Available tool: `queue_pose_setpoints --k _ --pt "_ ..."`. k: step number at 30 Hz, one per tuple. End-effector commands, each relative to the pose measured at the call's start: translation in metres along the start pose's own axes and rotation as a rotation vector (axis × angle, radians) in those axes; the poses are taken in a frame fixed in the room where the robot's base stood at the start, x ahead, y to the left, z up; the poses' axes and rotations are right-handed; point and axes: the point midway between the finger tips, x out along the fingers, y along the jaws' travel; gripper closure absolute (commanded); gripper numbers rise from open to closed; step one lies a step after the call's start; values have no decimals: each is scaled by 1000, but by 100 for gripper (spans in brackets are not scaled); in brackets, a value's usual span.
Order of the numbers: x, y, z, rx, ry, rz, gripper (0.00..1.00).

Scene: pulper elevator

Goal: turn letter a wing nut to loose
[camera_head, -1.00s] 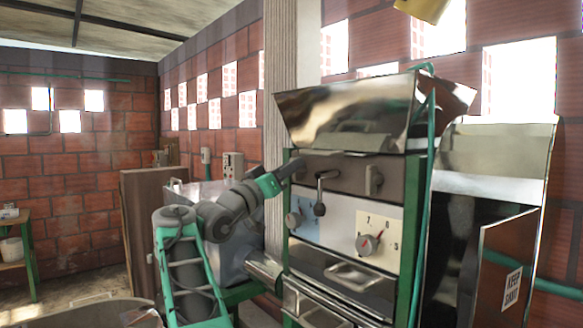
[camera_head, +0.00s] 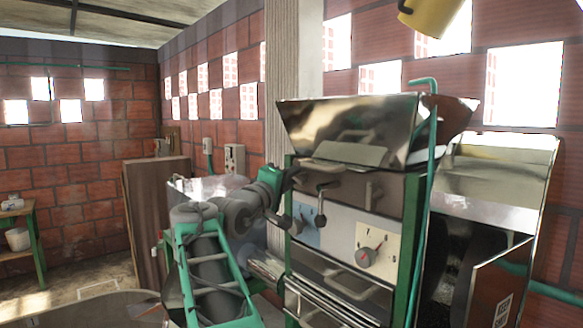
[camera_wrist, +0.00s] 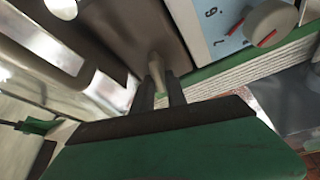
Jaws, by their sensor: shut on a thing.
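A pale, narrow wing nut (camera_wrist: 157,70) stands out from the brown metal panel in the wrist view. My gripper (camera_wrist: 162,85) has a dark finger on each side of it and is shut on it. The green body of my gripper fills the bottom of the wrist view. In the head view my gripper (camera_head: 293,174) is at the upper left of the machine's front panel, and the nut is hard to make out there. No letter can be read on the nut or beside it.
A blue dial plate (camera_wrist: 222,28) with a round knob (camera_wrist: 270,22) lies close to my gripper. A dark lever (camera_head: 321,203), a cream dial plate (camera_head: 378,245) and a metal handle (camera_head: 350,283) are on the front. The shiny hopper (camera_head: 375,125) overhangs from above.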

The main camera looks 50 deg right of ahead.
Motion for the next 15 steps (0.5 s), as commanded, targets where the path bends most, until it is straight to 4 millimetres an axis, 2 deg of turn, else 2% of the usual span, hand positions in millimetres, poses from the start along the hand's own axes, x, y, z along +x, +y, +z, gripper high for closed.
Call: queue_pose_setpoints --k 6,15 --pt "0 1 -1 -149 1 -61 100" --pt "0 -2 0 -276 1 -113 100"
